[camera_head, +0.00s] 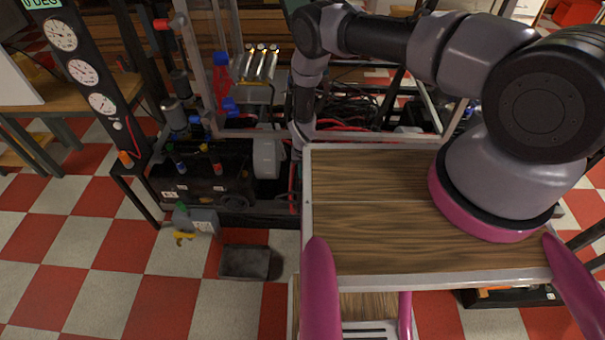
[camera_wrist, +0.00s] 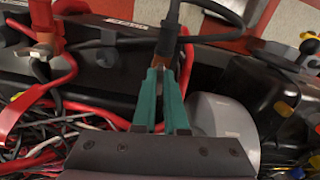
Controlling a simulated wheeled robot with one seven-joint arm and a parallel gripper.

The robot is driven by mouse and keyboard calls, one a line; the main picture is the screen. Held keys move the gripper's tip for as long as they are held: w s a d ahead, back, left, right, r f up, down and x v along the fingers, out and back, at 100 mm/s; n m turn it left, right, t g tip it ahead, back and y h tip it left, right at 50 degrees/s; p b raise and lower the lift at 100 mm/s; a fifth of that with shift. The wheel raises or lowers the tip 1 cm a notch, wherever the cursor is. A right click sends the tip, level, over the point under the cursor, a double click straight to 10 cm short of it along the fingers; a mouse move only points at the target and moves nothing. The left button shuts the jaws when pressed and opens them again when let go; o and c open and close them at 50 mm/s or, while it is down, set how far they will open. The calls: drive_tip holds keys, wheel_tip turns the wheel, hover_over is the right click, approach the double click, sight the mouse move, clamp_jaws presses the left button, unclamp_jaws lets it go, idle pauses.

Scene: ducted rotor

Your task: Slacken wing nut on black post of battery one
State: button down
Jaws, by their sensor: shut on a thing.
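In the wrist view, a dark battery case (camera_wrist: 125,65) lies across the upper middle, partly hidden by cables. A copper-brown terminal fitting (camera_wrist: 167,42) with a black cable (camera_wrist: 205,8) stands on it. My gripper (camera_wrist: 166,72), with teal fingers, is shut at this fitting. The wing nut is small and mostly hidden between the fingertips; I cannot make out its wings. A second terminal with a red cable (camera_wrist: 60,90) and a metal piece (camera_wrist: 40,52) is at the left. The battery number is not readable. In the camera_head view my gripper is hidden behind my arm.
Red, black and white wires crowd the lower left of the wrist view. A grey rounded housing (camera_wrist: 222,118) is close to the right of my fingers, with a black case (camera_wrist: 262,90) beyond. In the camera_head view, a gauge panel (camera_head: 88,75) stands at the left, and a dark box (camera_head: 245,262) lies on the floor.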

drive_tip(key=shift+n, duration=0.6)
drive_tip(key=c, duration=1)
unclamp_jaws()
drive_tip(key=shift+o, duration=0.2)
wheel_tip(320, 180, up, 11)
drive_tip(key=shift+f, duration=0.1)
